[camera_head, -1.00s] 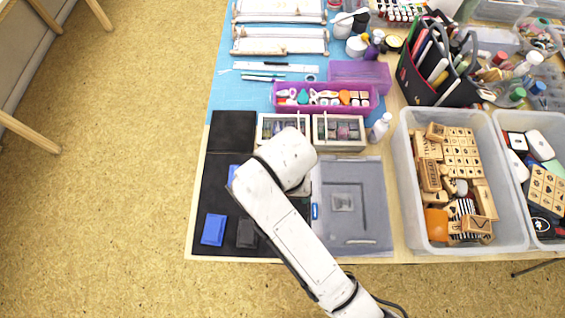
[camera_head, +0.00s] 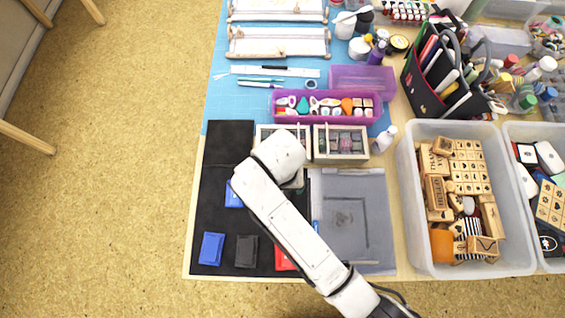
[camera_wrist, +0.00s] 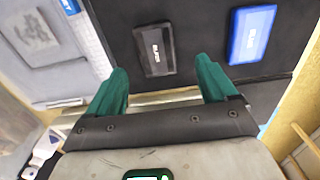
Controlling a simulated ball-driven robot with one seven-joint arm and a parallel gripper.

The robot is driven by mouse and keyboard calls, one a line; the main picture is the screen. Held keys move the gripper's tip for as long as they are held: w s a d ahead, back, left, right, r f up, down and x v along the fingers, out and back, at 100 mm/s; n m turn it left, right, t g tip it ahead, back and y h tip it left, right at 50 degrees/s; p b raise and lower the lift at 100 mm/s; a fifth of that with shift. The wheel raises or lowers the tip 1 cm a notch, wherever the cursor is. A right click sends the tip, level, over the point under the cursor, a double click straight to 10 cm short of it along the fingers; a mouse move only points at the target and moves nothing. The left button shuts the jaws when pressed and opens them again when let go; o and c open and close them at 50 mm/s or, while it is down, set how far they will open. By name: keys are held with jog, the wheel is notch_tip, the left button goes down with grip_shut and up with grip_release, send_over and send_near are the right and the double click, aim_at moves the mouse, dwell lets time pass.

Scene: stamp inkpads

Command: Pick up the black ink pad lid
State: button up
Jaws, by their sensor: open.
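The black ink pad (camera_head: 246,251) lies flat on the dark mat near the table's front edge, between a blue pad and a red pad. In the wrist view the black ink pad (camera_wrist: 155,48) shows pale lettering on its top, which is its lid. My gripper (camera_wrist: 162,72) has two green fingers spread apart with nothing between them. In that view the pad lies beyond the fingertips, roughly between them, and no contact shows. In the head view my white arm hides the gripper.
Another blue pad (camera_head: 233,196) lies farther back. A grey case (camera_head: 372,240) stands right of the mat (camera_head: 229,145).

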jog(key=f, duration=0.5)
jog(key=shift+s+d+p, duration=0.2)
jog(key=shift+s+p, duration=0.05)
jog(key=shift+p, duration=0.05)
jog(key=c, duration=1.1)
